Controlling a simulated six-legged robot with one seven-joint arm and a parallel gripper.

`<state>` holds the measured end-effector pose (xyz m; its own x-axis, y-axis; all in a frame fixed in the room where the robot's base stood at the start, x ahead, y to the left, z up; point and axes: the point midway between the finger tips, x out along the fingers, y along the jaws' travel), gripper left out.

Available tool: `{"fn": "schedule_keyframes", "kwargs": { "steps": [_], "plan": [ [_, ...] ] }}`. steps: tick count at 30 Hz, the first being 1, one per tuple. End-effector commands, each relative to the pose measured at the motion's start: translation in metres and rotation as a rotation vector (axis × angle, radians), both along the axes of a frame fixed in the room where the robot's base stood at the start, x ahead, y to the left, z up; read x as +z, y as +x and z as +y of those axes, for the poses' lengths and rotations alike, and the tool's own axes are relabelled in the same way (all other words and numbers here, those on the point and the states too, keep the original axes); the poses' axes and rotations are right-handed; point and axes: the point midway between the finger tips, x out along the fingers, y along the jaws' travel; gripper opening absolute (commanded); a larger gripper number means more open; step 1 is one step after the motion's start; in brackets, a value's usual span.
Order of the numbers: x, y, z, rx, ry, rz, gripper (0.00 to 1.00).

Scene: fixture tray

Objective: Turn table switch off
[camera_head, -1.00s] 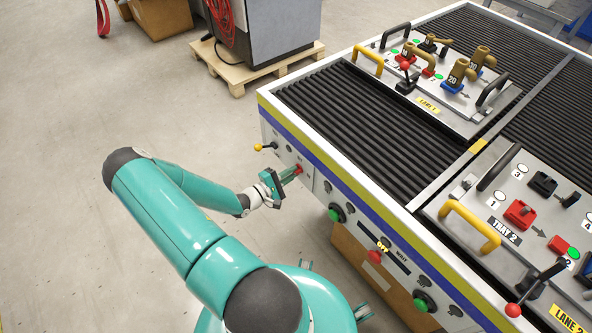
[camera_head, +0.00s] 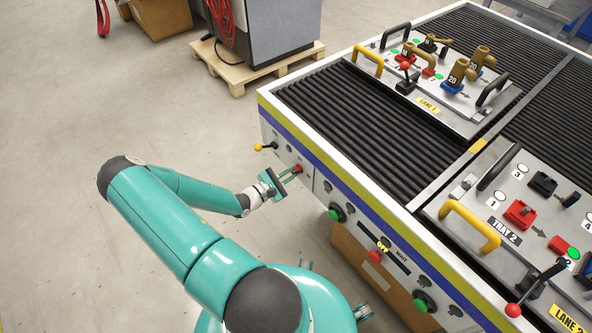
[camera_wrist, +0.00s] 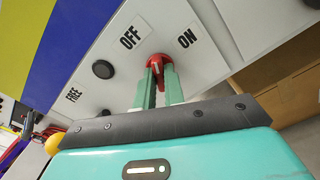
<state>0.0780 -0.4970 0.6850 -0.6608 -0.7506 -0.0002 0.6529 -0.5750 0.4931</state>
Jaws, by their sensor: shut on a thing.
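The table switch is a red rotary knob (camera_wrist: 158,61) on the white front panel of the table. In the wrist view an OFF label (camera_wrist: 130,37) is at its upper left and an ON label (camera_wrist: 187,38) at its upper right. My gripper (camera_wrist: 156,80) is shut on the red knob, one green finger on each side. The fingers partly cover the knob, so I cannot tell which label it points to. In the head view my gripper (camera_head: 293,173) meets the red knob (camera_head: 298,168) near the table's left end.
A yellow-tipped lever (camera_head: 258,147) is left of the switch, and a black button (camera_wrist: 103,69) is beside it. A green button (camera_head: 337,214) is on the panel to the right. Trays (camera_head: 455,118) lie on the table's rollers.

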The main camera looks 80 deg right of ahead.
Motion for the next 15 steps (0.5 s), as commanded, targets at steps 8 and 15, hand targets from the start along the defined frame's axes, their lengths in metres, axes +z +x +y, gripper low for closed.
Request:
{"fn": "schedule_keyframes", "kwargs": {
  "steps": [8,15],
  "plan": [
    [0.0003,0.0008,-0.0001,0.002,0.218,0.249,0.0],
    [0.0,0.0008,0.0001,0.001,0.297,0.337,0.0]
  ]
}}
